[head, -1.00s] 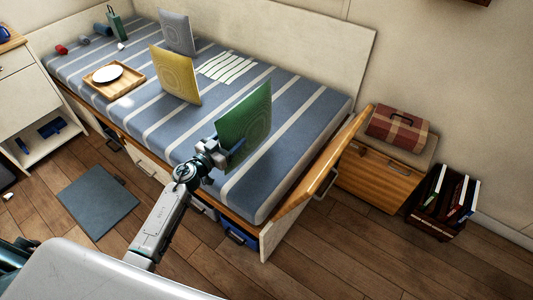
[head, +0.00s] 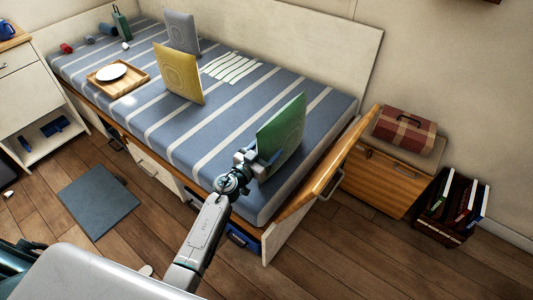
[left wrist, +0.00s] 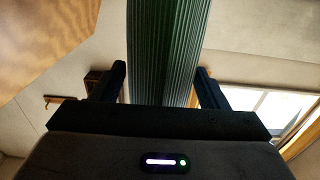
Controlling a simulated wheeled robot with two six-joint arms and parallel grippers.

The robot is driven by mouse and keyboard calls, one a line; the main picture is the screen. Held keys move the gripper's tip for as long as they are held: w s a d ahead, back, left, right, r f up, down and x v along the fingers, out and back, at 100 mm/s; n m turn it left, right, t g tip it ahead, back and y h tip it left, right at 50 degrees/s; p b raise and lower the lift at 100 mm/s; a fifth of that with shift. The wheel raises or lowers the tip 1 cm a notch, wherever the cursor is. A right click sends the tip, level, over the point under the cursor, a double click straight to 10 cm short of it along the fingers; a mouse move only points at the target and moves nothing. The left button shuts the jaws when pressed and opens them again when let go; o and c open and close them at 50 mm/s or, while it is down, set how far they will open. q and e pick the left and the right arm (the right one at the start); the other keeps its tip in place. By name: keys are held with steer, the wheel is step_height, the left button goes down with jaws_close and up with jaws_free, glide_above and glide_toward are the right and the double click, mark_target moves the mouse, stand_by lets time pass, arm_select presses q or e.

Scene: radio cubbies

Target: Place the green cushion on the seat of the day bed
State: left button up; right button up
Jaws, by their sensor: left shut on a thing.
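The green cushion (head: 282,133) stands upright at the right end of the day bed's blue-and-white striped seat (head: 225,127). My left gripper (head: 263,163) is shut on its near edge. In the left wrist view the green cushion (left wrist: 165,50) rises between the two dark fingers of my left gripper (left wrist: 165,92). I cannot tell whether the cushion's lower edge touches the seat. A yellow cushion (head: 176,74) and a grey cushion (head: 182,32) stand upright farther left on the seat. My right gripper is not in view.
A wooden tray (head: 117,75) with a white plate and a striped cloth (head: 230,67) lie on the seat. A wooden panel with a handle (head: 325,175) sticks out at the bed's right end. A wooden chest (head: 390,175) with a plaid case (head: 404,125) stands beyond it.

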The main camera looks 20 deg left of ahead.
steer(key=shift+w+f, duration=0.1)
arm_select(q)
steer(key=shift+f, duration=0.1)
steer(key=o, duration=1.2)
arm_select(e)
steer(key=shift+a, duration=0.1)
arm_select(q)
steer(key=shift+s, duration=0.1)
steer(key=shift+p+v, duration=0.65)
steer(key=shift+v, duration=5.3)
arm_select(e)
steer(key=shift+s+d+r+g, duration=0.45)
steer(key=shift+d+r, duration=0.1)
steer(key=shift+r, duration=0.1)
